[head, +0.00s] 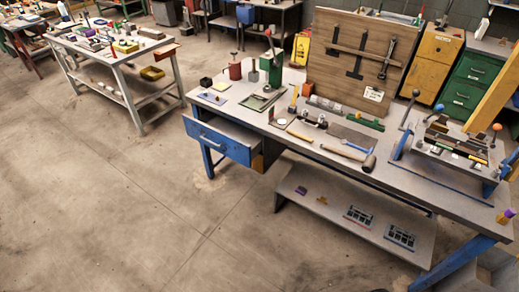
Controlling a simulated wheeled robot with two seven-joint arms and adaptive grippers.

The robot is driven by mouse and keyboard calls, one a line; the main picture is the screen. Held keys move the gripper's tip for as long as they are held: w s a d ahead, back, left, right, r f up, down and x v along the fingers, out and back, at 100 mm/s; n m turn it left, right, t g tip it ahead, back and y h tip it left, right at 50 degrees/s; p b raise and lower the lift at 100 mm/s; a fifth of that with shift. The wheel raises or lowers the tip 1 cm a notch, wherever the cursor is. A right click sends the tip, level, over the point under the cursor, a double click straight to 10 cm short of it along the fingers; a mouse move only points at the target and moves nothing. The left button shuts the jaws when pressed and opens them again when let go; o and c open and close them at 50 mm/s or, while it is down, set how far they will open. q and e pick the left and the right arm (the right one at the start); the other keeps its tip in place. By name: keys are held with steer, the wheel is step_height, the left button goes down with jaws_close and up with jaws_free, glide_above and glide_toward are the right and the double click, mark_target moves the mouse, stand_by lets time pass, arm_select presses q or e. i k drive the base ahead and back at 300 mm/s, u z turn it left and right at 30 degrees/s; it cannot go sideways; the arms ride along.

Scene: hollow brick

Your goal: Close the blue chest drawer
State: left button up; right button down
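The blue drawer (226,145) is under the left end of the grey-topped workbench (300,154) in the head view. It stands pulled out toward the open floor, with part of its grey inside showing behind the blue front. A pale bar handle (212,143) is on its front. Neither of my grippers is in view, and nothing is touching the drawer.
The bench top holds a green press (271,68), a mallet (352,156) and a tool board (350,60). A lower shelf (340,215) runs under the bench. A second table (115,55) stands at upper left. The floor (120,210) before the drawer is clear.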

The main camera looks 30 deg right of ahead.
mark_target(241, 144)
steer(key=z, duration=0.75)
steer(key=i, duration=1.35)
steer(key=u, duration=0.35)
